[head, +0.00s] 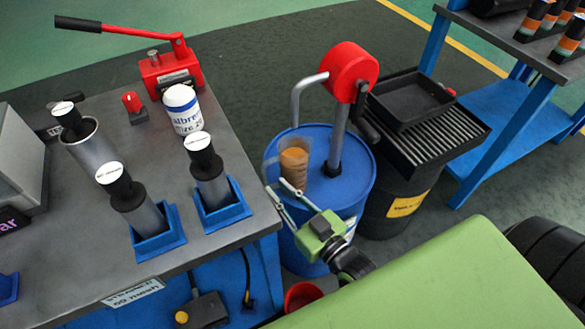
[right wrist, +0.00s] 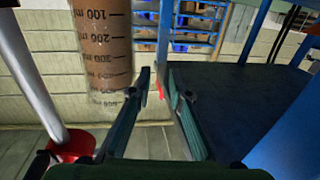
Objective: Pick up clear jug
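The clear jug (head: 294,168) is see-through and holds brown contents. It stands on top of the blue drum (head: 345,195), below the bent spout of the red-headed pump. In the right wrist view the jug (right wrist: 103,45) shows at the upper left, with black ml marks on its side. My right gripper (head: 274,184) is at the near side of the jug, over the drum's near edge. Its two fingers are apart, and in the right wrist view the gap between the fingertips (right wrist: 159,80) is empty, with the jug to its left. My left gripper is not in view.
The red pump head (head: 352,72) and its pipe rise behind the jug. A grey workbench (head: 95,265) with cylinders in blue holders stands left. A dark drum with a black grated tray (head: 440,135) is at the right. A red bucket (head: 302,296) sits low in front.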

